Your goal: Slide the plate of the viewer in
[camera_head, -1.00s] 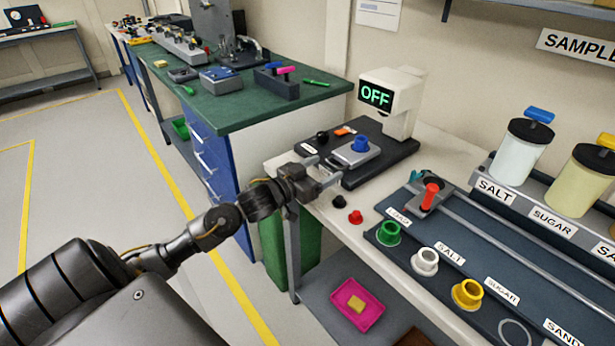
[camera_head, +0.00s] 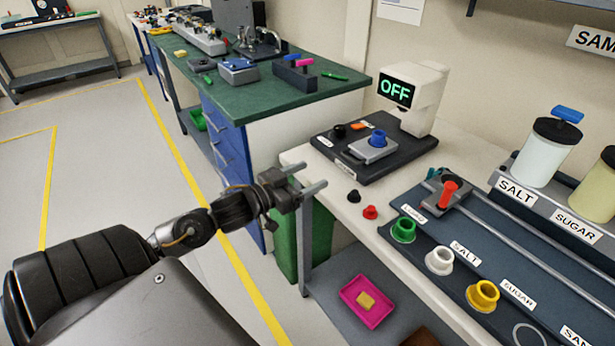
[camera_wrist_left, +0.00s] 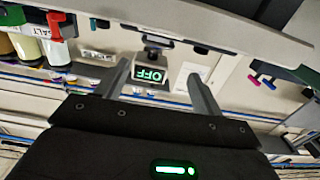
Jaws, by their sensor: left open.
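The viewer (camera_head: 428,95) is a white stand with a screen (camera_head: 397,90) reading OFF in green, on a black base (camera_head: 402,160). Its grey plate (camera_head: 361,151) with a blue knob (camera_head: 377,137) lies on that base, toward its front. My left gripper (camera_head: 315,175) is open and empty, in front of the base and apart from the plate, by the bench's left end. In the left wrist view, the screen (camera_wrist_left: 149,75) shows upside down between the open fingers (camera_wrist_left: 158,66). My right gripper is not in view.
Black and red pegs (camera_head: 370,212) stand on the white bench near the base. A dark rack with green, white and yellow cups (camera_head: 483,296) and jars (camera_head: 545,155) is to the right. A green-topped workbench (camera_head: 260,95) stands behind left.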

